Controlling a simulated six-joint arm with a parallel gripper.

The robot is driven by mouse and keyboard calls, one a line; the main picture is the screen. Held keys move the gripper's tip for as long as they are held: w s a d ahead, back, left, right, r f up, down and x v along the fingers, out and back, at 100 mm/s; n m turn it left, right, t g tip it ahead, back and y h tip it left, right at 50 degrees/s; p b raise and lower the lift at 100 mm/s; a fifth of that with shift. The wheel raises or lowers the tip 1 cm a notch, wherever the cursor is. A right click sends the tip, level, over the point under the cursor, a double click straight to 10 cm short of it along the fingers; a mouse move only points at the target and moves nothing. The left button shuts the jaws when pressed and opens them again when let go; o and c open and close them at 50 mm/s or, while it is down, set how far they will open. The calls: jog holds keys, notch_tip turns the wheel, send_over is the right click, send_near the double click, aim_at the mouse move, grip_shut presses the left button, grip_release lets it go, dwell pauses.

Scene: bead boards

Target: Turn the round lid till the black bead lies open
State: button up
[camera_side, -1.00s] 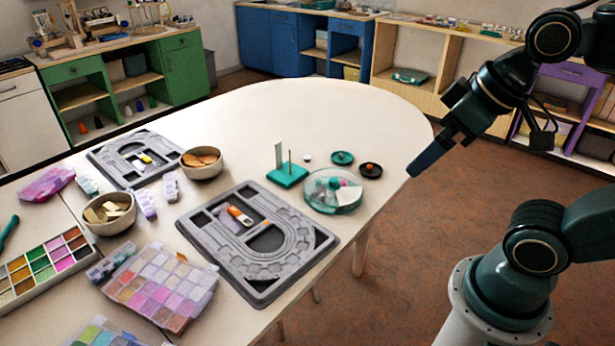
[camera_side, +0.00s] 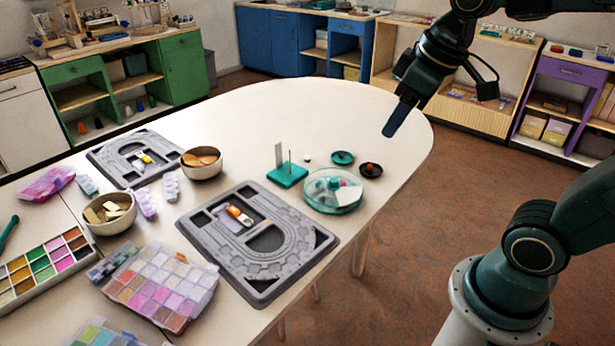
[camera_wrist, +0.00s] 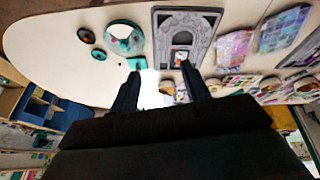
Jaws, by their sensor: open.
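The round container (camera_side: 333,207) is low and teal with a clear round lid (camera_side: 318,184), and lies near the table's right edge. Its parts show pink, white and grey areas under the lid; I cannot make out a black bead. It also shows at the upper left in the wrist view (camera_wrist: 108,42). My gripper (camera_side: 389,132) hangs above the table's right end, up and to the right of the container and apart from it. In the wrist view my gripper (camera_wrist: 160,70) has its two fingers spread with nothing between them.
Beside the container stand a teal block with a pin (camera_side: 287,176), a teal dish (camera_side: 343,157) and a dark dish (camera_side: 371,170). A grey bead board (camera_side: 285,280) lies in front. Bowls and bead boxes (camera_side: 160,285) fill the left. The table's far end is clear.

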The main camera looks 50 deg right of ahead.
jog(key=w+d+f+n+g, duration=0.15)
jog(key=w+d, duration=0.25)
jog(key=w, duration=0.5)
jog(key=n+g, duration=0.3)
jog(key=n, duration=0.3)
send_over(334, 180)
notch_tip(334, 180, down, 20)
jog(key=shift+r, duration=0.15)
notch_tip(334, 180, down, 14)
jog(key=shift+r, duration=0.15)
grip_shut()
